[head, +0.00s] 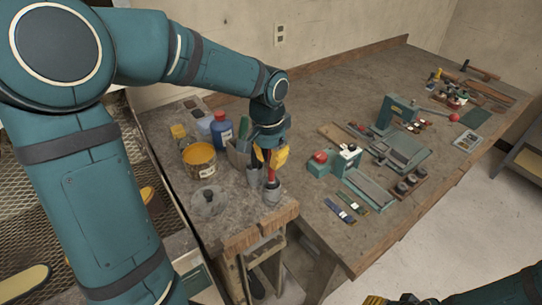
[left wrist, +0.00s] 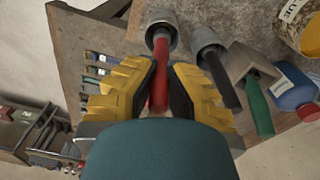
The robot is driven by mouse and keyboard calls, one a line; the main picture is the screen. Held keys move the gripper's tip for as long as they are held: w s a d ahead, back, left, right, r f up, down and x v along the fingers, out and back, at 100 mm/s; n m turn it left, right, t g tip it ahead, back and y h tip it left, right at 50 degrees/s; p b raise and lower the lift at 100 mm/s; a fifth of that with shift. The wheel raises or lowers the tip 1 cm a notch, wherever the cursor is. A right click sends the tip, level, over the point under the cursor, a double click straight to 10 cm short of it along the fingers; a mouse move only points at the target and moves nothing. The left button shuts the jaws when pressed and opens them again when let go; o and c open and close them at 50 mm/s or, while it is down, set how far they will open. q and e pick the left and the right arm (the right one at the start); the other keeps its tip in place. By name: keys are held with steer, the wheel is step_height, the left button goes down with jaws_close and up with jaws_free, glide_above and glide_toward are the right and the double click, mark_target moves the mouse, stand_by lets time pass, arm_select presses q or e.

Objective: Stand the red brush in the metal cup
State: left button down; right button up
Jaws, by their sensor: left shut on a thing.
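The red brush (left wrist: 159,80) is held between the yellow fingers of my left gripper (left wrist: 157,88), which is shut on its handle. In the head view, my left gripper (head: 270,158) is above the metal cup (head: 271,192), with the brush (head: 270,176) pointing down, roughly upright. In the left wrist view, the brush's far end appears within the mouth of the metal cup (left wrist: 163,22). How deep it reaches is hidden. My right gripper (head: 400,300) shows only partly at the bottom edge; its fingers are unclear.
A second grey cup (left wrist: 206,42) with a black handle stands close beside the metal cup. A holder (left wrist: 245,62) with a green handle, a blue bottle (head: 221,130) and a yellow glue tin (head: 200,160) are nearby. A glass jar (head: 208,203) stands at the front left.

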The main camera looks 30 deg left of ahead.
arm_select(q)
steer(key=c, duration=1.1)
jaws_free()
steer(key=shift+o, duration=0.2)
steer(key=r, duration=1.2)
steer(key=shift+s+a, duration=0.15)
steer(key=shift+a, duration=0.05)
